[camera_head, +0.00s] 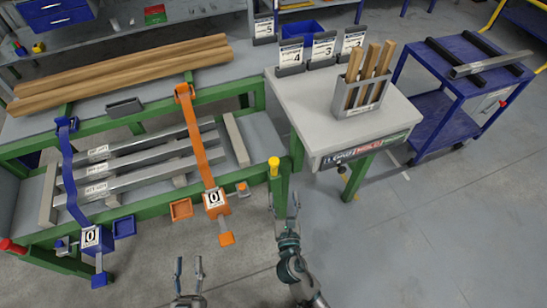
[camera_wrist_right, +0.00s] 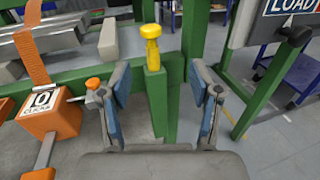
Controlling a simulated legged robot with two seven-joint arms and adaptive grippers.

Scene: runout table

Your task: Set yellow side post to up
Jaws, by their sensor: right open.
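The yellow side post (camera_head: 273,166) stands upright at the right front corner of the green frame. In the right wrist view the yellow post (camera_wrist_right: 153,52) shows a rounded knob, a narrow neck and a lower part against the green upright. My right gripper (camera_head: 284,206) is open and empty, below and slightly right of the post in the head view. In the right wrist view its fingers (camera_wrist_right: 160,95) stand apart, with the post beyond them, apart from both pads. My left gripper (camera_head: 188,276) is open and empty at the bottom of the head view.
An orange ratchet box (camera_head: 216,203) with a strap hangs left of the post; a blue one (camera_head: 96,238) is further left. Wooden beams (camera_head: 120,75) lie on the frame. A grey table (camera_head: 300,105) stands at the right. The floor at lower right is clear.

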